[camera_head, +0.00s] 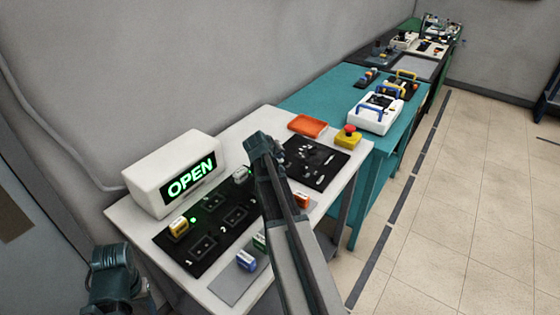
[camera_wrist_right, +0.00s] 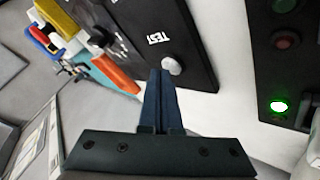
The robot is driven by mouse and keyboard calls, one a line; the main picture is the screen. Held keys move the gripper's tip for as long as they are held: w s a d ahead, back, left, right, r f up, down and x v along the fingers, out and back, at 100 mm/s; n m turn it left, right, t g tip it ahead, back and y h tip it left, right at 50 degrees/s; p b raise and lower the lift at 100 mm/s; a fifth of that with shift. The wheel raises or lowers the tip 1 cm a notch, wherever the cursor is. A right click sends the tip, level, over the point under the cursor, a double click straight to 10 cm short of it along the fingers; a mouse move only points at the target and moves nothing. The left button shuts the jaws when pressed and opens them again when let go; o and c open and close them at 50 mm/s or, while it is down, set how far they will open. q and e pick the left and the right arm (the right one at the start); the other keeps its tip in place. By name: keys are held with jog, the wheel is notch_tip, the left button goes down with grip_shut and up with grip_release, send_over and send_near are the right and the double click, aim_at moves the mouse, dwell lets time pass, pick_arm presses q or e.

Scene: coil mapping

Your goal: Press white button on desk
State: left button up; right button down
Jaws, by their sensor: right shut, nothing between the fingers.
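The white round button (camera_wrist_right: 172,66) sits on the black board (camera_wrist_right: 190,45), beside the word TEST, in the right wrist view. My right gripper (camera_wrist_right: 161,74) is shut and empty. Its dark fingertips lie just beside the button's lower left edge in the picture; I cannot tell whether they touch it. In the head view my right arm reaches over the white desk (camera_head: 262,125) and hides the button and the fingers. The black board also shows there (camera_head: 325,154), with small parts on it. Of my left arm only a dark part shows at lower left; its gripper is not visible.
A white box with a green OPEN sign (camera_head: 190,176) stands at the desk's back left. A black socket board (camera_head: 205,235) has a lit green light. Orange tray (camera_head: 308,125) and yellow emergency-stop box (camera_head: 348,136) are near the black board. Small coloured blocks lie in front.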

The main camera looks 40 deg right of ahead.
aim_at(279, 162)
jog(key=shift+f+b, duration=0.3)
jog(key=shift+f, duration=0.05)
jog(key=shift+r, duration=0.15)
dwell(0.3)
jog(key=shift+r+p, duration=0.7)
jog(key=shift+p, duration=0.15)
jog(key=shift+r, duration=0.15)
notch_tip(279, 162, up, 5)
jog(key=p, duration=0.5)
dwell(0.5)
